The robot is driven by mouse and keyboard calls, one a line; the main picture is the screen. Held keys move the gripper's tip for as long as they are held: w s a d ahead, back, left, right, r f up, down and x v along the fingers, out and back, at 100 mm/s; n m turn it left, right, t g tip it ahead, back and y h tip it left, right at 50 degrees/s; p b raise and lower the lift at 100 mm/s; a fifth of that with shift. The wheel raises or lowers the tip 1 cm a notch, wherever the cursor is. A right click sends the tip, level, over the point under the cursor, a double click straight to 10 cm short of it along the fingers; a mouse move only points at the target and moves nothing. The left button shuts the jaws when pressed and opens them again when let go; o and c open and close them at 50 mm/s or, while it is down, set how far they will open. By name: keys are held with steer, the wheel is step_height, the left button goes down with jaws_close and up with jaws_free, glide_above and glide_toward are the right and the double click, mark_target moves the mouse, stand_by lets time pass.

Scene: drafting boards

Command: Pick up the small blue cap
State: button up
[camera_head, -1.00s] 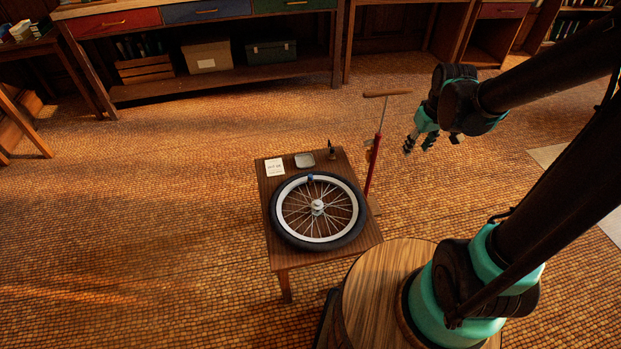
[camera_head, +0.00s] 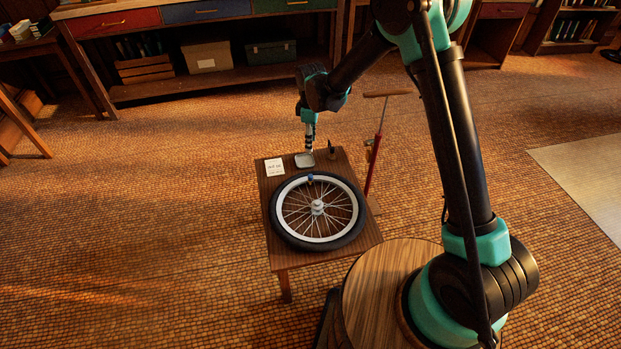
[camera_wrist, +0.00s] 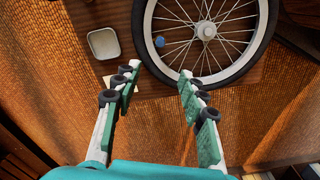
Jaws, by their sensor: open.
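The small blue cap (camera_head: 310,177) sits at the far edge of a bicycle wheel (camera_head: 276,222) lying flat on a small wooden table (camera_head: 268,203). In the wrist view the blue cap (camera_wrist: 160,42) shows at the wheel's left rim, ahead of my fingers. My gripper (camera_head: 308,150) hangs over the far edge of the table, just beyond the cap and close to a small pale dish (camera_head: 303,162). In the wrist view my gripper (camera_wrist: 158,75) is open, with nothing between its fingers.
A white note card (camera_head: 275,167) lies left of the dish, and a small dark object (camera_head: 332,151) stands right of it. A red pump (camera_head: 376,153) with a wooden handle stands beside the table's right edge. Workbenches line the back; the floor between is clear.

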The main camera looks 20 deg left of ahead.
glide_above(311, 176)
steer(key=f, duration=1.1)
steer(key=shift+a, duration=0.25)
steer(key=shift+w+d+f, duration=0.1)
steer(key=shift+d+f, duration=0.05)
steer(key=shift+f, duration=1.5)
steer(key=shift+d+f, duration=0.15)
steer(key=shift+f, duration=1.45)
steer(key=shift+c, duration=0.4)
steer(key=c, duration=0.6)
